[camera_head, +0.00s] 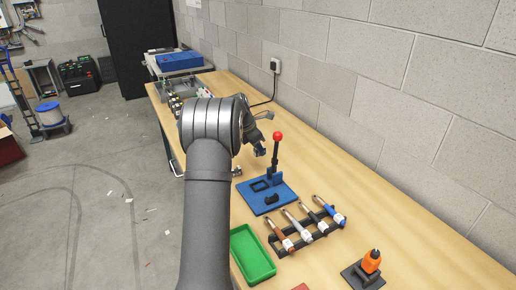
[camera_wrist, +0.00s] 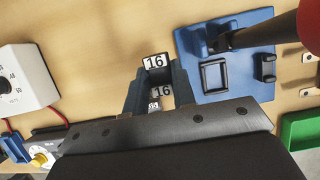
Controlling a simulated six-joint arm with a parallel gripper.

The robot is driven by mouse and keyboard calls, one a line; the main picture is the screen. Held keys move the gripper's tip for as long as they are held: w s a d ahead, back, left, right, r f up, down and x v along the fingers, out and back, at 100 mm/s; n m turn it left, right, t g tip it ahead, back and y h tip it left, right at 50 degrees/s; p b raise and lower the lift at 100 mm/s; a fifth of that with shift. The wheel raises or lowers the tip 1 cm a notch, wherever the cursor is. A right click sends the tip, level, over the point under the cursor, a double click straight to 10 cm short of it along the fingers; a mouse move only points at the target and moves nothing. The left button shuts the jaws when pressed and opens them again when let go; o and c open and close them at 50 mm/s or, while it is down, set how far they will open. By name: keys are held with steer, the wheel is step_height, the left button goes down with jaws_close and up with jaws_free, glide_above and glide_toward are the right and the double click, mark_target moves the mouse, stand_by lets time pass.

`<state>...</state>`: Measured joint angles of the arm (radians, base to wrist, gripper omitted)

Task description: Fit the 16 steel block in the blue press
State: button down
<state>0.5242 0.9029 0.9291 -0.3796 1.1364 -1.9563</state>
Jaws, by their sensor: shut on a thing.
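My gripper (camera_wrist: 157,84) is shut on the 16 steel block (camera_wrist: 162,92), which sits between its two fingers in the wrist view. White labels reading 16 show at and just beyond the fingertips. The block's lower part and its height above the table are hard to tell. The blue press (camera_wrist: 240,80) is just right of the gripper in the wrist view, with a dark square frame on its plate. In the head view, the press (camera_head: 283,199) has an upright lever with a red ball. My gripper (camera_head: 261,150) is behind and left of that lever; the block is not clear there.
A rack of several hand tools (camera_head: 305,232) stands in front of the press, beside a green tray (camera_head: 252,257). An orange-topped tool (camera_head: 371,263) stands at front right. A white box with a dial (camera_wrist: 22,82) is left in the wrist view. Bare wood lies right of the press.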

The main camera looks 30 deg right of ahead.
steer(key=s+a+f, duration=0.1)
steer(key=s+a, duration=0.4)
steer(key=s, duration=0.3)
steer(key=shift+d+f, duration=0.15)
steer(key=shift+f, duration=1.4)
steer(key=shift+d+f, duration=0.1)
steer(key=shift+f, duration=1.45)
steer(key=shift+f, duration=0.15)
steer(key=c, duration=1.1)
jaws_free()
steer(key=v, duration=1.7)
steer(key=shift+r, duration=0.25)
